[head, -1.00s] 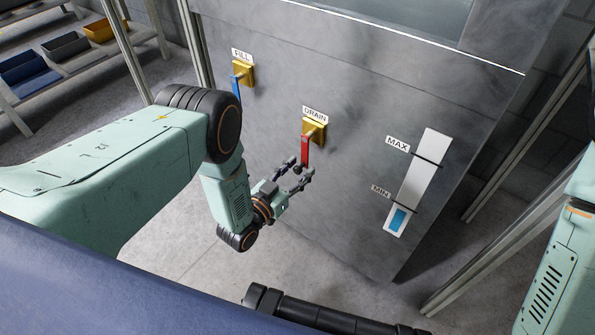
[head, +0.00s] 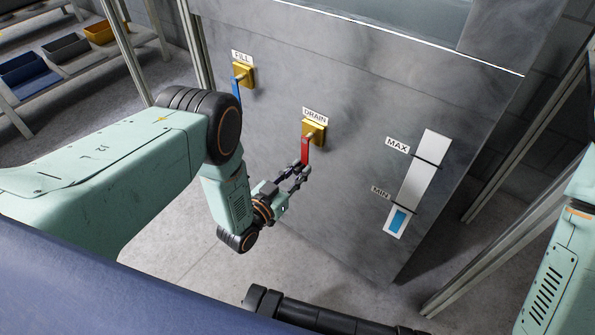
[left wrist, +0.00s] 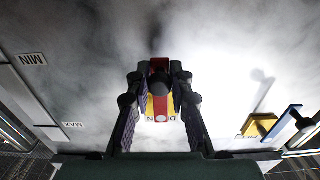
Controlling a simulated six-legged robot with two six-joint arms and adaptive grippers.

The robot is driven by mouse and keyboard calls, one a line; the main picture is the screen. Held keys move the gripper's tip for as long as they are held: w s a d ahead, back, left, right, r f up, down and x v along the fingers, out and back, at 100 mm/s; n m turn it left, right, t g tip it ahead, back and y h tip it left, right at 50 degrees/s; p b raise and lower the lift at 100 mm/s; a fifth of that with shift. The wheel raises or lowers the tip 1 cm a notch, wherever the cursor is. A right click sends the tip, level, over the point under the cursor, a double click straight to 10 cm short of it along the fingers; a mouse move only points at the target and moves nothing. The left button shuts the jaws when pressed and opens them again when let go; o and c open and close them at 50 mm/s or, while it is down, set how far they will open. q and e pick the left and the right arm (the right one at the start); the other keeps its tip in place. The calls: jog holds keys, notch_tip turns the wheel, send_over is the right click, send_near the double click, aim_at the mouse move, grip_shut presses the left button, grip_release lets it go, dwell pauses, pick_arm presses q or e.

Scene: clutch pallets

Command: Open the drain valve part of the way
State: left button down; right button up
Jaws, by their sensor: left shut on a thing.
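The drain valve has a yellow body (head: 313,131) under a DRAIN label (head: 315,115) on the grey panel. Its red handle (head: 305,152) hangs straight down. My left gripper (head: 301,170) is shut on the lower end of the red handle. In the left wrist view the red handle (left wrist: 160,100) lies between the two dark fingers (left wrist: 159,78), with the yellow body behind it. The fingers hide part of the handle's end. My right gripper is not in view; only part of my right arm shows at the right edge of the head view.
A fill valve (head: 243,73) with a blue handle (head: 236,89) is up and left of the drain valve. Metal posts stand on both sides.

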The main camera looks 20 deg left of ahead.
pick_arm(q)
jog(key=shift+s+d+r+n+p, duration=0.35)
jog(key=shift+d+n, duration=0.45)
jog(key=shift+n, duration=0.45)
jog(key=shift+s+d+r+n+p, duration=0.3)
jog(key=shift+d+n+p, duration=0.15)
jog(key=shift+d+n, duration=0.6)
jog(key=shift+s+d+r+n+p, duration=0.35)
jog(key=shift+d+n, duration=0.25)
jog(key=shift+n, duration=0.8)
jog(key=c, duration=1.2)
grip_release()
jog(key=shift+o, duration=0.2)
